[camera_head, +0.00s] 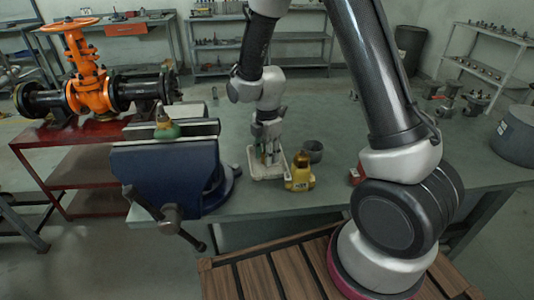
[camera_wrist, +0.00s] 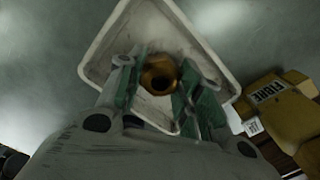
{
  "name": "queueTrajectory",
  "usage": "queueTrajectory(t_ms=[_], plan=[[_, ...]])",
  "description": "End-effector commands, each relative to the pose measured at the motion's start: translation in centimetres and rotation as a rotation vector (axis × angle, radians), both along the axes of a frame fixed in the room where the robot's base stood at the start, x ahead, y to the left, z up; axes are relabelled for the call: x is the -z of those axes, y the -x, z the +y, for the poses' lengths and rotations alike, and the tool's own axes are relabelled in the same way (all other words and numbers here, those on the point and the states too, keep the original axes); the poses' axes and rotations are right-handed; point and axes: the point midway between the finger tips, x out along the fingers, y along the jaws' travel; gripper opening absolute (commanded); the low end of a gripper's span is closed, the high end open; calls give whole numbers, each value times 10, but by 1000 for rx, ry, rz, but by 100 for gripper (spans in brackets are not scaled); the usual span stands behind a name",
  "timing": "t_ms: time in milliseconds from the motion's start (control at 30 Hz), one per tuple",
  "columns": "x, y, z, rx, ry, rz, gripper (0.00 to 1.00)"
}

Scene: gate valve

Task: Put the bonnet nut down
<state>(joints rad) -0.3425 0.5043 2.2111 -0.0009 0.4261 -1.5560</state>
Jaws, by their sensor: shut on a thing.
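The bonnet nut (camera_wrist: 159,76) is a brass-coloured ring with a dark bore, seen in the wrist view between the two green-padded fingers of my gripper (camera_wrist: 157,88). My gripper is shut on it. The nut is over or in a shallow white tray (camera_wrist: 100,52); I cannot tell whether it touches the tray floor. In the head view my gripper (camera_head: 268,158) points down at the white tray (camera_head: 270,177) on the grey-green bench, and the nut is not clearly visible there.
A blue vise (camera_head: 170,172) holding a green and brass part (camera_head: 166,127) is to the left. An orange gate valve (camera_head: 88,75) stands on a red table further left.

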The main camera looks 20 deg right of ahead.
Motion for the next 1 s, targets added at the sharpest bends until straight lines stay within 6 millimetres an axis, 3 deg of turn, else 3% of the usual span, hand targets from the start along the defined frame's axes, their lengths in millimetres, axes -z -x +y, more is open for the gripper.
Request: queueTrajectory(t_ms=[33,67,167,567,667,1000], plan=[[2,0,0,0,0,1,9],[2,0,0,0,0,1,37],[2,0,0,0,0,0,55],[-3,0,0,0,-1,-2,57],[-17,-1,0,0,-1,-4,57],[-92,-1,0,0,-2,-5,57]])
